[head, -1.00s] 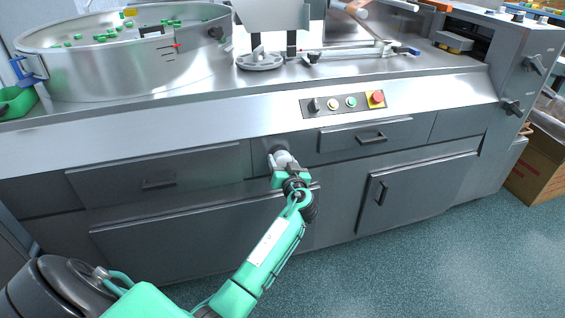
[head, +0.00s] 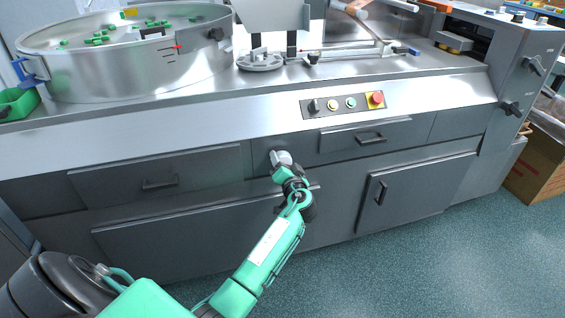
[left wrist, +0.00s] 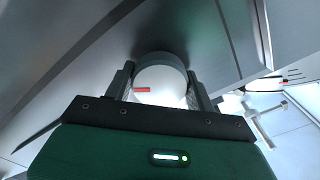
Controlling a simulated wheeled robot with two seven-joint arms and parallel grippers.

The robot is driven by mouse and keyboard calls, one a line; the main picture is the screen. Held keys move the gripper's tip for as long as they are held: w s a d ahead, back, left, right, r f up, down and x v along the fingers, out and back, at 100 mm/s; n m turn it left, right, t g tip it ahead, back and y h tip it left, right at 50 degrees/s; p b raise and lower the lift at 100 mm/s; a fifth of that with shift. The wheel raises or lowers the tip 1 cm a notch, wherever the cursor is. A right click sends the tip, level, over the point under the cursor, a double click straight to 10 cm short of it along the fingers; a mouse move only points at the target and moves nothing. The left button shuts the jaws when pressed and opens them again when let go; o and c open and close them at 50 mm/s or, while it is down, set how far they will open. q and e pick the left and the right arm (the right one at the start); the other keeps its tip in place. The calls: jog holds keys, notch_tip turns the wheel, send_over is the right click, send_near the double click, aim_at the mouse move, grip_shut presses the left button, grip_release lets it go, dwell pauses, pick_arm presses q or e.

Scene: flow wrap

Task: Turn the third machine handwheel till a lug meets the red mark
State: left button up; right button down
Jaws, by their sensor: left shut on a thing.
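The round pale handwheel (head: 281,156) sits on the dark front panel of the machine, left of the drawer. In the left wrist view its white face (left wrist: 165,82) shows inside a grey ring, with a small red bar (left wrist: 141,90) at the left of the face. My left gripper (head: 282,165) is at the handwheel. In the left wrist view its two fingers (left wrist: 159,80) press on opposite sides of it, shut on it. I cannot make out any lug; the gripper hides part of the rim. My right gripper is not in view.
A large steel bowl (head: 120,75) with green pieces stands on the top left. A button panel (head: 343,104) with a red stop button (head: 376,97) is above right. Drawer handles (head: 370,139) and a door handle (head: 381,193) stick out nearby.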

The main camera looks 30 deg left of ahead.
pick_arm(q)
jog(key=o, duration=1)
jog(key=v, duration=1.4)
jog(key=shift+w, duration=0.1)
jog(key=shift+f, duration=0.1)
